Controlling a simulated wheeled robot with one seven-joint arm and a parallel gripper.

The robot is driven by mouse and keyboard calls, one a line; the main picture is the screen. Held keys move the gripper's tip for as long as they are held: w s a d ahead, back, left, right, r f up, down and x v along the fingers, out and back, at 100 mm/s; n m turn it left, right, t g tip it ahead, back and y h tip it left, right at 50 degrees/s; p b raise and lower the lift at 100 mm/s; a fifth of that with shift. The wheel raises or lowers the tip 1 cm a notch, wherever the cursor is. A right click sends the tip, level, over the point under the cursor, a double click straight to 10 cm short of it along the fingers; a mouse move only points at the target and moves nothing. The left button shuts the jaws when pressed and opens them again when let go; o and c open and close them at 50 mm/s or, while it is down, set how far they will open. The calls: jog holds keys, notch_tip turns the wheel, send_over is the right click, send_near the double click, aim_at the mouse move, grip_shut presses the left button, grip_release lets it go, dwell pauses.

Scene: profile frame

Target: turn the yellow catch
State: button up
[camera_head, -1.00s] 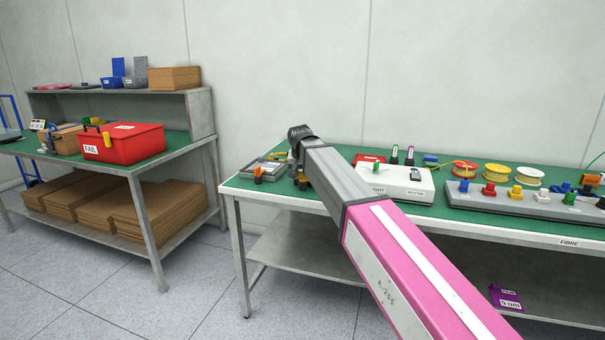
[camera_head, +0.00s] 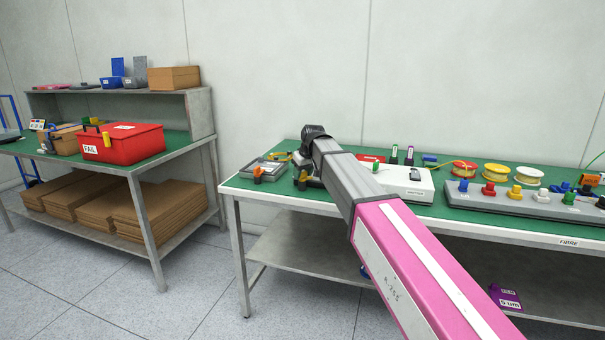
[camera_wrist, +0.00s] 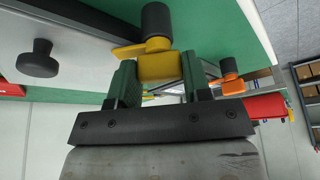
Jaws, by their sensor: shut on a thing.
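The yellow catch (camera_wrist: 160,67) is in the wrist view, with a block-like end and a thin pointed arm that reaches left under a black post. My gripper (camera_wrist: 160,82) has its two green fingers on either side of the block, shut on it.
An orange catch on a black post (camera_wrist: 228,68) is close to the right finger; it also shows in the head view (camera_head: 258,173). A black knob (camera_wrist: 38,58) is at left. A white device (camera_head: 405,183) and grey switch panel (camera_head: 520,202) stand on the bench.

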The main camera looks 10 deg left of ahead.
jog(key=n+g, duration=0.1)
jog(key=n, duration=0.2)
jog(key=shift+w+n+y, duration=0.15)
jog(key=shift+n+y, duration=0.15)
jog(key=shift+y, duration=0.1)
jog(key=shift+n+g, duration=0.9)
jog(key=shift+n, duration=1.1)
jog(key=o, duration=0.9)
jog(key=shift+r, duration=0.1)
jog(key=v, duration=1)
jog(key=shift+d+r, duration=0.3)
